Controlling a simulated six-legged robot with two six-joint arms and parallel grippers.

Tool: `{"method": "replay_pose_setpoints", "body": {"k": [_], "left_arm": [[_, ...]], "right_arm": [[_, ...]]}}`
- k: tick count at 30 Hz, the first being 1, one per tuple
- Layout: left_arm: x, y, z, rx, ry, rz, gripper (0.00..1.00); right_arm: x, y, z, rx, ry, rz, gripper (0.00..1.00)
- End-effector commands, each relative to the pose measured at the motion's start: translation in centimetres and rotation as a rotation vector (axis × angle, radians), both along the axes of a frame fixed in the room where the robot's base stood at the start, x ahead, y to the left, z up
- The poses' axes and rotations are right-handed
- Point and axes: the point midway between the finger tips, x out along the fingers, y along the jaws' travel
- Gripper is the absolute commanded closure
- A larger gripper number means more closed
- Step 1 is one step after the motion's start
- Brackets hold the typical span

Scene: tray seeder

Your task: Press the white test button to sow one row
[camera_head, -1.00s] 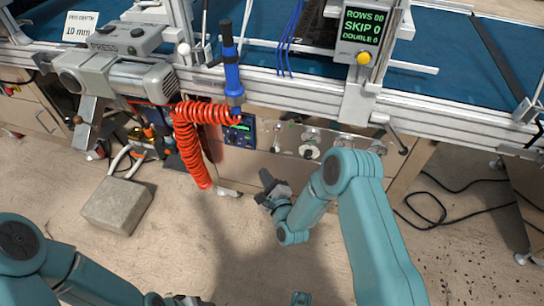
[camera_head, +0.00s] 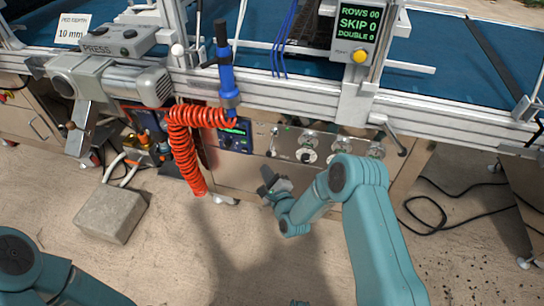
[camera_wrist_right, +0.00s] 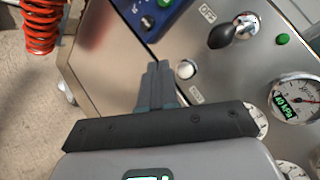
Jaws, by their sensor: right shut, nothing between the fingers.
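A round white button (camera_wrist_right: 186,69) sits on the metal front panel (camera_wrist_right: 222,72) in the right wrist view, with a small white label below it that I cannot read. My right gripper (camera_wrist_right: 156,70) is shut and empty, its fingertips just left of the button in that view and apart from it in the picture. In the head view my right gripper (camera_head: 268,178) is in front of and below the panel (camera_head: 318,147). I cannot make out the button clearly there. Only my left arm shows at the lower left; its gripper is out of view.
The panel also has a black-tipped toggle (camera_wrist_right: 222,35), a green button (camera_wrist_right: 283,39) and a pressure gauge (camera_wrist_right: 297,99). A blue controller (camera_head: 235,136) and a coiled red hose (camera_head: 182,150) are at left. A display (camera_head: 361,24) reads ROWS 00. A block (camera_head: 110,213) lies on the floor.

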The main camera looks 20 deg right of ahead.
Motion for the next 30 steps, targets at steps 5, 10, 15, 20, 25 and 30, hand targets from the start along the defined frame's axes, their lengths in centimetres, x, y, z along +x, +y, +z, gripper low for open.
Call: {"method": "replay_pose_setpoints", "body": {"k": [5, 10, 15, 20, 25, 30], "left_arm": [[0.0, 0.0, -1.6, 0.000, 0.000, 0.002, 0.41], [0.1, 0.1, -2.2, 0.000, -0.002, 0.004, 0.41], [0.1, 0.1, -2.2, 0.001, -0.002, 0.005, 0.41], [0.1, 0.1, -2.2, 0.001, -0.002, 0.005, 0.41], [0.1, 0.1, -2.2, 0.001, -0.002, 0.005, 0.41], [0.1, 0.1, -2.2, 0.001, -0.002, 0.005, 0.41]], "right_arm": [[1.8, -1.3, -0.4, -0.002, -0.002, 0.000, 1.00], [2.8, -1.9, -0.2, -0.001, -0.001, 0.001, 1.00], [3.0, -2.1, 0.0, -0.001, 0.001, 0.001, 1.00], [3.0, -2.1, 0.0, -0.001, 0.001, 0.001, 1.00], [3.0, -2.1, 0.0, -0.001, 0.001, 0.001, 1.00], [3.0, -2.1, 0.0, -0.001, 0.001, 0.001, 1.00]]}}
